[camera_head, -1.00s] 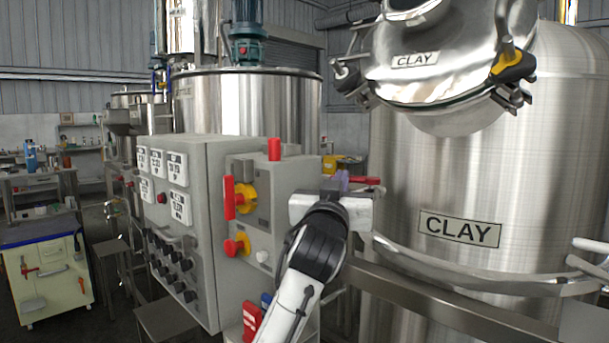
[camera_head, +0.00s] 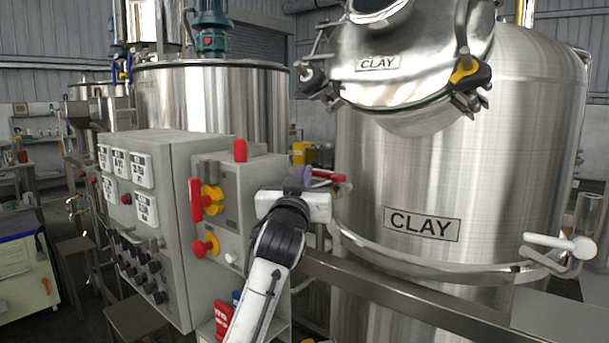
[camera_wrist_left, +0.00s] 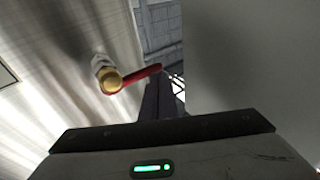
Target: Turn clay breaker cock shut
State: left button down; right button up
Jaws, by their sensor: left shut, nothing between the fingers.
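The cock's red lever (camera_head: 327,175) shows beside the left side of the steel tank (camera_head: 450,170) marked CLAY, partly hidden by my left gripper. In the left wrist view, the red lever (camera_wrist_left: 143,77) runs from a brass-coloured nut (camera_wrist_left: 110,82) on the tank's side to the fingers. My left gripper (camera_head: 298,178) is at the lever's free end, and its dark fingers (camera_wrist_left: 161,98) are shut with nothing between them. I cannot tell whether they touch the lever. My right gripper is out of view.
A grey control cabinet (camera_head: 170,190) with red-and-yellow switches (camera_head: 207,198) stands close left of my left arm. A steel rail (camera_head: 400,288) runs in front of the tank. A white lever (camera_head: 560,243) juts out at the right. The tank's tilted lid (camera_head: 405,70) hangs above.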

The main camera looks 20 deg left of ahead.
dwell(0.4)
pick_arm(q)
jog(key=b+v, duration=0.1)
jog(key=v, duration=0.9)
jog(key=s+d+f+m+g+h, duration=0.1)
jog(key=s+f+g+h, duration=0.15)
jog(key=f, duration=0.85)
jog(key=s+d+f+m+g+h, duration=0.1)
jog(key=s+d+f+m, duration=0.15)
jog(key=f, duration=0.85)
jog(key=s+d+f+m+g+h, duration=0.1)
jog(key=s+f+g, duration=0.15)
jog(key=f, duration=0.85)
jog(key=s+d+f+g+h, duration=0.1)
jog(key=s+f+g, duration=0.1)
jog(key=s+f, duration=0.9)
jog(key=s+d+f+g+h+p, duration=0.1)
jog(key=s+d+f+g, duration=0.1)
jog(key=s+f, duration=0.9)
jog(key=s+g, duration=0.1)
jog(key=s, duration=0.3)
jog(key=shift+d+f+h, duration=0.15)
jog(key=shift+d+h, duration=0.2)
